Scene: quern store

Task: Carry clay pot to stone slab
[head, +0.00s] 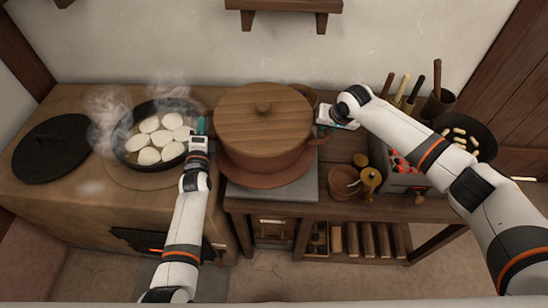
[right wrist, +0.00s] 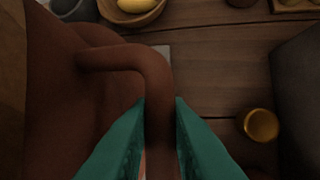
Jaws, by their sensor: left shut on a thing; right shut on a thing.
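The clay pot (head: 265,168) is reddish brown and wears a round wooden lid (head: 262,122). It is in the middle of the head view, upright, over the grey stone slab (head: 272,194), whose front edge and corners show. I cannot tell whether pot and slab touch. My left gripper (head: 201,126) is shut at the pot's left side; the handle there is hidden. My right gripper (head: 320,122) is shut on the pot's right handle. In the right wrist view the handle (right wrist: 125,58) runs down between the teal fingers of my right gripper (right wrist: 161,112).
Left, a steaming pan (head: 152,135) with pale rounds sits on the stove beside a black lid (head: 51,148). On the right stand a clay bowl (head: 343,181), a brass pot (head: 371,179), a brazier with glowing coals (head: 400,180) and a dark pan (head: 483,135). The wooden table (head: 335,205) has little bare room.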

